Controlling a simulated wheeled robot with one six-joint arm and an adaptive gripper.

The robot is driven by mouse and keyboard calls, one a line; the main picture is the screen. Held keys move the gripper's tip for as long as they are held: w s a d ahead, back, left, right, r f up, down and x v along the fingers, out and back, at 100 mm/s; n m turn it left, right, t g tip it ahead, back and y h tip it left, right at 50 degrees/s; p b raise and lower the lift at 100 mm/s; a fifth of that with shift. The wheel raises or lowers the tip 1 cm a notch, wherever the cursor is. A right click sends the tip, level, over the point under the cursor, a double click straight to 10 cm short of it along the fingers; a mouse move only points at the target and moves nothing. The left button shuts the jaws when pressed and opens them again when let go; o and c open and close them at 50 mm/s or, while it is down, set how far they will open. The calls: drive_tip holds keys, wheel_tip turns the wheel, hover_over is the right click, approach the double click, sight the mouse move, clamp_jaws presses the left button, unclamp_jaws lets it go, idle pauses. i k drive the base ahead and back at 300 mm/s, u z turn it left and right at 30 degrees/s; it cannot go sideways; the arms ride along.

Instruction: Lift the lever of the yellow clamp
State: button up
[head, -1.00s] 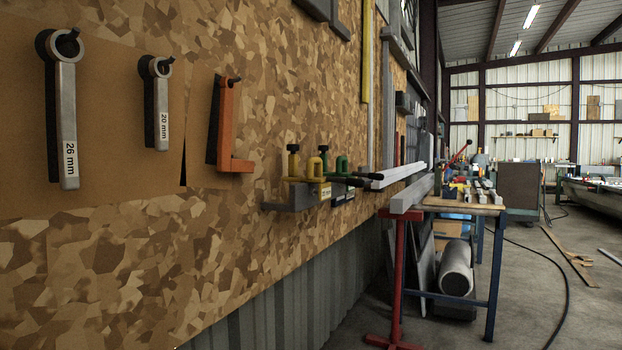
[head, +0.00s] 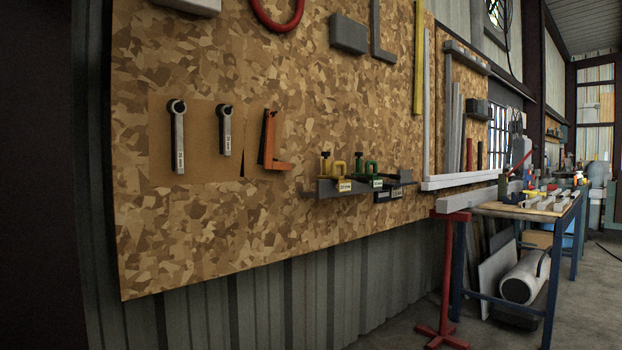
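A small yellow clamp (head: 341,168) sits on a grey wall shelf (head: 327,190) fixed to the chipboard panel, with a labelled tag at its front. A green clamp (head: 366,167) sits just to its right on the same shelf, also with a tag. Dark screw heads stand above both clamps. The lever of the yellow clamp is too small to make out clearly. My gripper is not in view.
Two wrenches (head: 178,140) and an orange tool (head: 270,142) hang left of the shelf. A red stand (head: 447,270) with a grey beam (head: 467,201) and a blue-legged workbench (head: 540,210) are at the right. Concrete floor (head: 400,325) shows at the lower right.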

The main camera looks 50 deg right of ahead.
sight(363, 180)
drive_tip(key=z, duration=0.55)
drive_tip(key=i, duration=0.6)
drive_tip(key=z, duration=1.35)
drive_tip(key=i, duration=1.05)
drive_tip(key=z, duration=0.45)
drive_tip(key=k, duration=0.35)
drive_tip(key=z, duration=1.4)
drive_tip(key=i, duration=0.75)
drive_tip(key=u, duration=1.95)
